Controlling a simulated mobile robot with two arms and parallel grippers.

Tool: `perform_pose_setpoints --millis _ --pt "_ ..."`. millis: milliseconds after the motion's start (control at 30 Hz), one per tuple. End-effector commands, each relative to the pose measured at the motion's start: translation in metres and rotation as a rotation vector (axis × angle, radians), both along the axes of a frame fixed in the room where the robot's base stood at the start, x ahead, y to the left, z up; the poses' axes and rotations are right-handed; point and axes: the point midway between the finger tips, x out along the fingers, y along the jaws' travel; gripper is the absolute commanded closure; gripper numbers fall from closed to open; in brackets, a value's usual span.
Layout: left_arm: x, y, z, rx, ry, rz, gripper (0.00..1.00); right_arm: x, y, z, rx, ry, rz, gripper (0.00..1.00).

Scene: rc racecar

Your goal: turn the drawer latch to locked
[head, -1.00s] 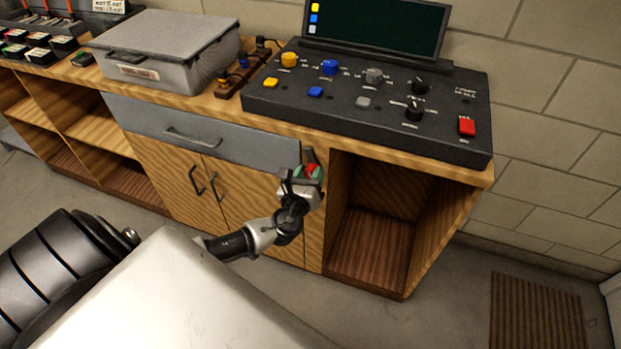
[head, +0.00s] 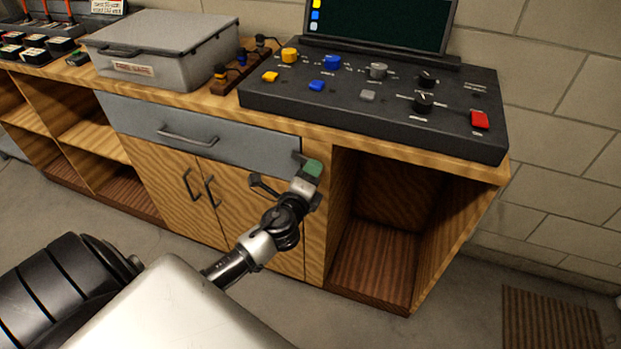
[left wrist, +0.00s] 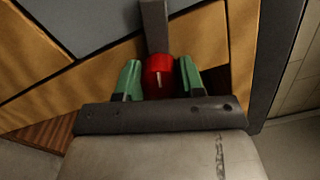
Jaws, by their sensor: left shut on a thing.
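The latch has a red knob (left wrist: 159,77) with a white mark and a grey bar (left wrist: 154,26). In the left wrist view the bar runs up from the knob and overlaps the drawer front (left wrist: 85,22). My left gripper (head: 313,169) is at the cabinet front, just below the right end of the grey drawer (head: 200,133). Its green fingertips are on both sides of the knob, shut on it. In the head view the gripper hides the knob. The drawer looks closed. My right gripper is not in view.
A black control console (head: 385,115) and a grey lidded box (head: 160,48) stand on the wooden bench. Cupboard doors with dark handles (head: 209,191) lie left of my gripper. An open compartment (head: 385,225) is to its right.

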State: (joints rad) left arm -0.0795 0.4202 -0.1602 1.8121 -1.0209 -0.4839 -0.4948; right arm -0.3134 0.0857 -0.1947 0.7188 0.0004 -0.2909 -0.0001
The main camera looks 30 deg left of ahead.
Motion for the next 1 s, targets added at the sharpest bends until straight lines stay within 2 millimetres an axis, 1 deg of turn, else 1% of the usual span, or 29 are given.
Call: perform_pose_setpoints --millis 33,100,367,600,1000 --pt "0.0 0.0 -0.002 -0.042 -0.011 0.002 0.85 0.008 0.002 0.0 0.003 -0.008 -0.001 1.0" --pt "0.0 0.0 -0.002 -0.096 -0.023 0.001 0.85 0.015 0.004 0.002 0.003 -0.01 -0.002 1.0" --pt "0.0 0.0 -0.002 -0.246 -0.058 0.0 0.85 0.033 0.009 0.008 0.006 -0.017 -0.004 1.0" --pt "0.0 0.0 -0.002 -0.316 -0.075 0.001 0.85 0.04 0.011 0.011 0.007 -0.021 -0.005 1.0" --pt "0.0 0.0 -0.001 -0.336 -0.08 0.0 0.85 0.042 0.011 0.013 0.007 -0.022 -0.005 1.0"
